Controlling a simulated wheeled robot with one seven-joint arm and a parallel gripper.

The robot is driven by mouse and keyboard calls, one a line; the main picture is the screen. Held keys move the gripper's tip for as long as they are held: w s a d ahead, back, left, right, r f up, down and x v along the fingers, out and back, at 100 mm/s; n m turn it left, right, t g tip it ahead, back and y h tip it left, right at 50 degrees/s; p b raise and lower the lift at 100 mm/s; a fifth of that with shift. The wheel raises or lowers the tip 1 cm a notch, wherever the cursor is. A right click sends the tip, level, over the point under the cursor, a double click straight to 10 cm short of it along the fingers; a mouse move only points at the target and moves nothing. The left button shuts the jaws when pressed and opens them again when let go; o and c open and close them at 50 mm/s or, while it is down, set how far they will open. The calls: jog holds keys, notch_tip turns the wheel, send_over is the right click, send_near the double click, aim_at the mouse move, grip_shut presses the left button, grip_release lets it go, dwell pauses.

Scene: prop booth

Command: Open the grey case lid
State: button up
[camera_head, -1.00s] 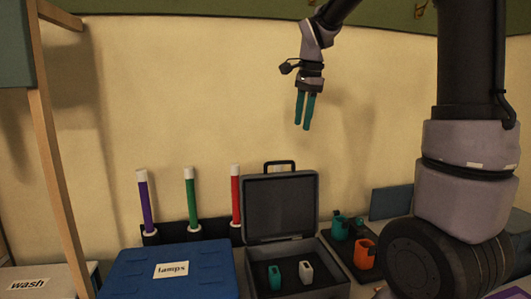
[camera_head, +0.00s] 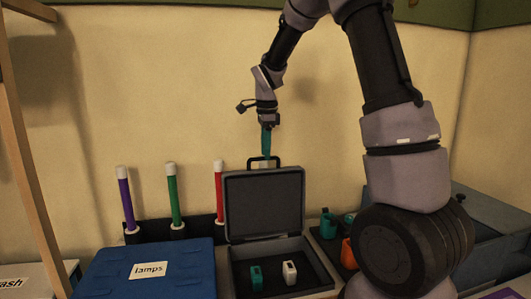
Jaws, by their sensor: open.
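The grey case (camera_head: 305,240) stands open on the counter. Its lid (camera_head: 264,205) is raised about upright behind the base, with the dark handle (camera_head: 278,161) at its top edge. A teal piece (camera_head: 256,278) and a white piece (camera_head: 290,272) are in the dark interior. My gripper (camera_head: 266,155) points down at the lid's top edge, with its teal fingers overlapping the handle in the picture. It is open, seen nearly edge-on, and I see nothing held. Whether it touches the handle or is apart in depth, I cannot tell.
A blue box labelled "lamps" (camera_head: 185,258) is left of the case. Purple (camera_head: 125,200), green (camera_head: 173,196) and red (camera_head: 219,190) tubes stand in a rack behind it. Teal and orange holders (camera_head: 347,255) are close on the right, partly hidden by my arm.

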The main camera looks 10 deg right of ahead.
jog(key=shift+f, duration=0.45)
jog(key=shift+c, duration=0.4)
grip_shut()
dwell(0.8)
